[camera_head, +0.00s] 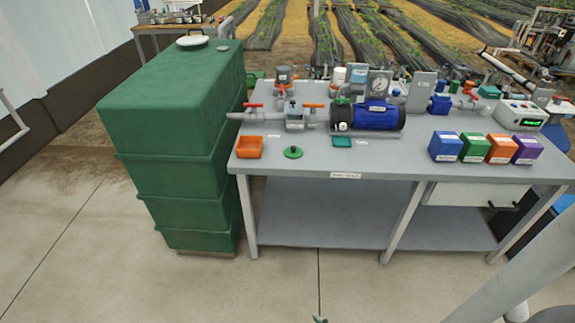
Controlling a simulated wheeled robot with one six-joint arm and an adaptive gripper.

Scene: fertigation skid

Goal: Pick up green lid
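The green lid (293,153) is a small round green disc with a darker raised middle. It lies flat on the grey workbench (320,167) near the front edge, left of centre, apart from the things around it. A pale grey link of my arm crosses the lower right corner. Only a tiny tip at the bottom edge, perhaps of my gripper (320,320), shows far below the lid in the picture. Its fingers are cut off by the frame, so their opening is hidden.
Behind stand valves and a blue pump (377,117). Several coloured boxes (446,146) stand at right. A green tank (180,135) flanks the bench. The floor in front is clear.

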